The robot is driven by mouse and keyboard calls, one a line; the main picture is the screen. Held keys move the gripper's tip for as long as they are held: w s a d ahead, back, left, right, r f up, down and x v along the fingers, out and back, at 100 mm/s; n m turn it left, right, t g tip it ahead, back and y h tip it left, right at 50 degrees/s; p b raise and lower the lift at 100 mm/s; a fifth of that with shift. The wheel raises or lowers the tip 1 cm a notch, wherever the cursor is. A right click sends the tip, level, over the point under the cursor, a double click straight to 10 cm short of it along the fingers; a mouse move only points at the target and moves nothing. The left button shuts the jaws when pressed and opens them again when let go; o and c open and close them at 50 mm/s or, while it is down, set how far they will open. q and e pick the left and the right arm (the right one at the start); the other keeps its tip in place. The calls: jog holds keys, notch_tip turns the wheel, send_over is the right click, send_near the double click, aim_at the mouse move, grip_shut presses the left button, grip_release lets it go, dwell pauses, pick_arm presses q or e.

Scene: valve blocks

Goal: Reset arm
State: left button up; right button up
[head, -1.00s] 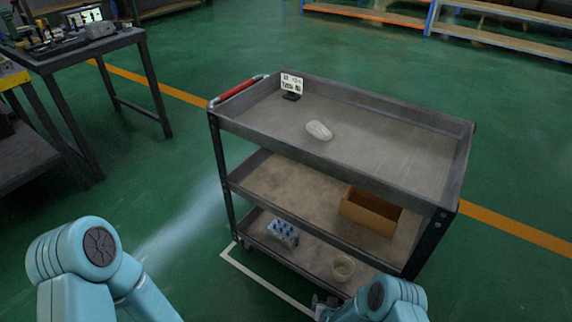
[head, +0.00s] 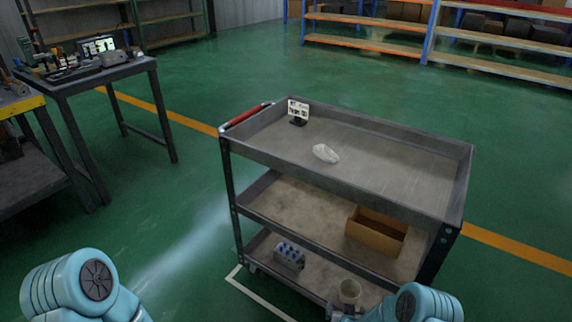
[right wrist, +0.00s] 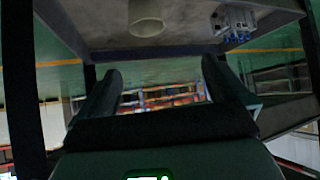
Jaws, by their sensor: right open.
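My right gripper (right wrist: 162,90) is open and empty in the right wrist view, with its two dark fingers spread apart. In the head view my right arm is at the bottom edge, close to the cart's lower shelf. A grey valve block with blue tops (head: 289,257) sits on the bottom shelf of the cart (head: 330,205); it also shows in the right wrist view (right wrist: 234,24). A pale cup (head: 349,291) stands on the same shelf and shows at the top of the right wrist view (right wrist: 146,17). My left arm is at the lower left; its gripper is out of view.
The cart's top shelf holds a small sign (head: 298,111) and a whitish lump (head: 326,153). An open brown box (head: 376,233) is on the middle shelf. A workbench (head: 95,75) stands at the left, and storage racks (head: 365,20) at the back. Green floor around the cart is clear.

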jog(key=s+a+r+g+y, duration=0.2)
jog(key=s+r+g, duration=0.15)
jog(key=s, duration=0.65)
jog(key=s+a+r+g+y+p, duration=0.1)
jog(key=s+a+r+g+y, duration=0.2)
jog(key=s, duration=0.7)
jog(key=s+a+r+g+y, duration=0.1)
jog(key=s+a+r+g, duration=0.2)
jog(key=s, duration=0.7)
notch_tip(320, 180, up, 20)
jog(key=d+p, duration=0.1)
jog(key=p, duration=1.7)
jog(key=shift+w+f+p, duration=0.25)
jog(key=shift+w+p, duration=0.15)
